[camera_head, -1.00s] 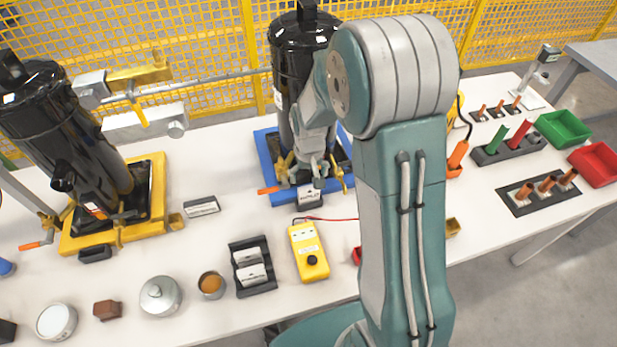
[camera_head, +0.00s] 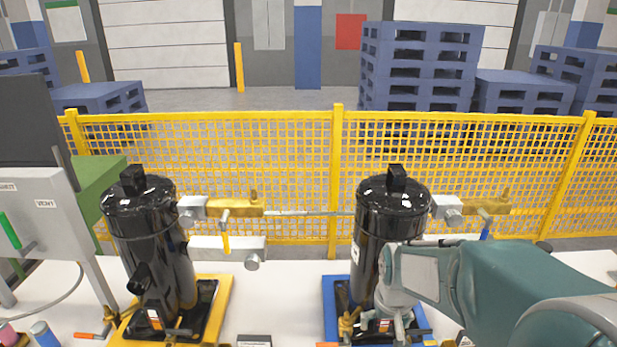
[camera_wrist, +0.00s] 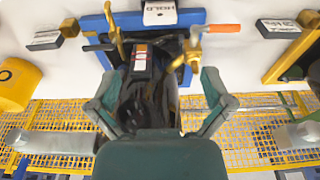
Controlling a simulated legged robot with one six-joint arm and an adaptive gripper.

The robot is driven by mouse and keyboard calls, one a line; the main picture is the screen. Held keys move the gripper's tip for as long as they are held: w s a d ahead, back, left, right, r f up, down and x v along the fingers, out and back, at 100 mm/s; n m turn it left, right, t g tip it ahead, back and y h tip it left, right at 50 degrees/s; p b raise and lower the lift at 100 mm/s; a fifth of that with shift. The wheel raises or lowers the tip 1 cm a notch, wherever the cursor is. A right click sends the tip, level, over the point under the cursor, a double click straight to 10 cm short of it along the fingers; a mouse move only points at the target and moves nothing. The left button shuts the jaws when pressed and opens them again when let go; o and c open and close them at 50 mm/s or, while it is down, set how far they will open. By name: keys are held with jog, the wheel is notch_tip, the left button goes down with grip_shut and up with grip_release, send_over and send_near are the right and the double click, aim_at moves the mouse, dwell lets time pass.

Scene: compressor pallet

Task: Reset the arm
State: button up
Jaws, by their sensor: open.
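My arm (camera_head: 500,280) reaches in from the right in the head view. My gripper (camera_head: 395,315) is at the front of the black compressor tank on the blue base (camera_head: 332,302), low and near its fittings. In the wrist view my gripper (camera_wrist: 158,95) is open, its two fingers spread on either side of the black tank's lower part. The blue base (camera_wrist: 215,18), brass valves and an orange handle (camera_wrist: 222,28) show beyond the fingers. I see nothing held. Whether a finger touches the tank cannot be told.
A second black tank (camera_head: 150,245) stands on a yellow base (camera_head: 222,300) to the left. A yellow mesh fence (camera_head: 270,165) runs behind the white table. A grey panel with a green handle (camera_head: 10,230) stands at the far left. Blue pallets (camera_head: 418,65) are beyond the fence.

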jog(key=s+r+t, duration=0.3)
jog(key=s+r, duration=0.9)
jog(key=s, duration=0.4)
jog(key=shift+s+r+t, duration=0.2)
jog(key=shift+s+t, duration=0.05)
jog(key=shift+t, duration=0.15)
